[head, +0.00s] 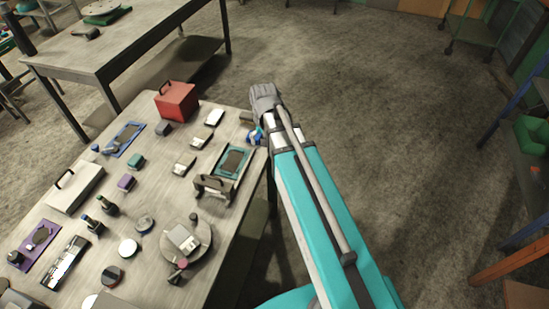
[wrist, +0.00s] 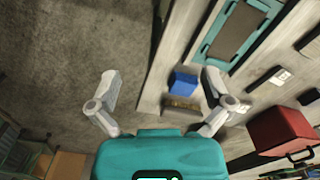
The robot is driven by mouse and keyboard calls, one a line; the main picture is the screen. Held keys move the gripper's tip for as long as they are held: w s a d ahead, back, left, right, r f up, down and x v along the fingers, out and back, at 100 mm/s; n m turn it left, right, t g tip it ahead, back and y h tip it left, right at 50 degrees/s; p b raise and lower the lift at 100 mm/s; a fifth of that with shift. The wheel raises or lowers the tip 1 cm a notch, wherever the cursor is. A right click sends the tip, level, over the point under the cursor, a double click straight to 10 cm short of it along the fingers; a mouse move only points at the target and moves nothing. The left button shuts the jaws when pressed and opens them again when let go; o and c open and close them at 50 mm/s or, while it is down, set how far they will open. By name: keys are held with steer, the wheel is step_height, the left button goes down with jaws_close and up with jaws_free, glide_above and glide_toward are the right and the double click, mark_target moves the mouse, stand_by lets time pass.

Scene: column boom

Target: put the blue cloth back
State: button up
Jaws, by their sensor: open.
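A small blue block-like piece, perhaps the folded blue cloth (wrist: 183,81), lies near the table edge in the wrist view. A brown flat-sided item (wrist: 181,104) lies right beside it. My gripper (wrist: 162,76) is open and empty, its two fingers spread wide. The right finger is over the table, the left one over the floor. The blue piece shows between them, nearer the right finger and apart from both in the picture. In the head view a bit of blue (head: 254,135) shows beside my arm's end, where my gripper is mostly hidden.
On the table (head: 222,118), a teal tray with a dark panel (head: 232,162) and a red box (head: 177,101) flank this spot. Pale small blocks, a blue mat (head: 122,140) and several other items fill the left side. Open floor lies right of the table.

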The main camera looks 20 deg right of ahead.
steer(key=s+n, duration=0.2)
steer(key=s, duration=0.6)
steer(key=shift+s+d+n, duration=0.3)
steer(key=shift+s, duration=0.1)
stand_by(0.5)
